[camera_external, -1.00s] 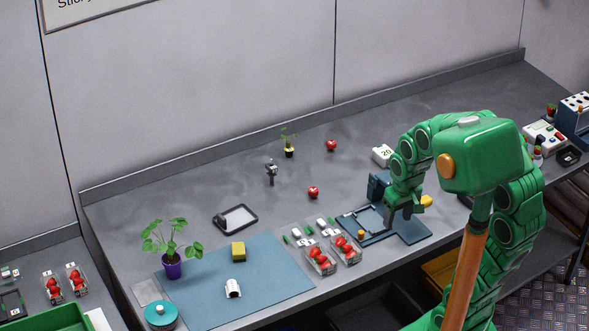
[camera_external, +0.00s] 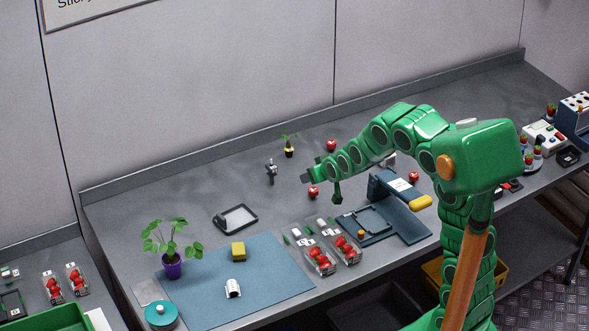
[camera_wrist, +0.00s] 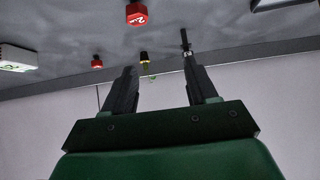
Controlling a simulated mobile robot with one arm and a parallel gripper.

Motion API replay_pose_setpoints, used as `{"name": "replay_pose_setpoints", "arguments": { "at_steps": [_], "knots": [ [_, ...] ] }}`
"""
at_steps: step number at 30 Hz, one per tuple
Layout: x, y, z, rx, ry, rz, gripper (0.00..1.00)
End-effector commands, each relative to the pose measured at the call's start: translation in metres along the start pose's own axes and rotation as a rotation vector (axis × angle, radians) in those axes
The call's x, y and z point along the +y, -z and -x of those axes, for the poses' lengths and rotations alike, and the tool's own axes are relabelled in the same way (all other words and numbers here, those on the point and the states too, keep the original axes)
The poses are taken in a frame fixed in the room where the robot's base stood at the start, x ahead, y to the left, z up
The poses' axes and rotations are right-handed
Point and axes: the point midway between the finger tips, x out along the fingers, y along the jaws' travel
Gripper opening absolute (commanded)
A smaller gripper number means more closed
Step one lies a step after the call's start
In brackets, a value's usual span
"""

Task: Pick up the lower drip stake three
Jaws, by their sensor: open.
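I cannot tell for sure which thing is drip stake three. A small dark upright piece with a paler lower part (camera_external: 271,171) stands on the bench, left of my gripper (camera_external: 307,177). What looks like the same piece shows in the wrist view (camera_wrist: 185,40), by the tip of the right finger. Red numbered pieces stand near, one below the gripper (camera_external: 314,192) and one behind it (camera_external: 331,146). In the wrist view a near red piece (camera_wrist: 137,15) carries a number that looks like 2. My gripper (camera_wrist: 160,70) is open, with nothing between its fingers.
A small potted seedling (camera_external: 289,149) stands at the back. A black-rimmed tray (camera_external: 236,218), a blue mat (camera_external: 275,262), a yellow block (camera_external: 238,250) and clear strawberry boxes (camera_external: 319,260) lie in front. A blue press (camera_external: 380,215) stands right. Bare bench lies around the dark upright piece.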

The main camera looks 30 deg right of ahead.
Motion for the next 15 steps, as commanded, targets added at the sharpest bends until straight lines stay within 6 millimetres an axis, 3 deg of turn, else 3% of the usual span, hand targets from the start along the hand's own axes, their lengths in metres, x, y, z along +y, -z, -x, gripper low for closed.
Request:
{"name": "replay_pose_setpoints", "arguments": {
  "at_steps": [6,15],
  "knots": [
    [-0.021,0.020,-0.049,0.145,0.012,0.015,0.57],
    [-0.045,0.042,-0.088,0.318,0.033,0.027,0.57]
  ]
}}
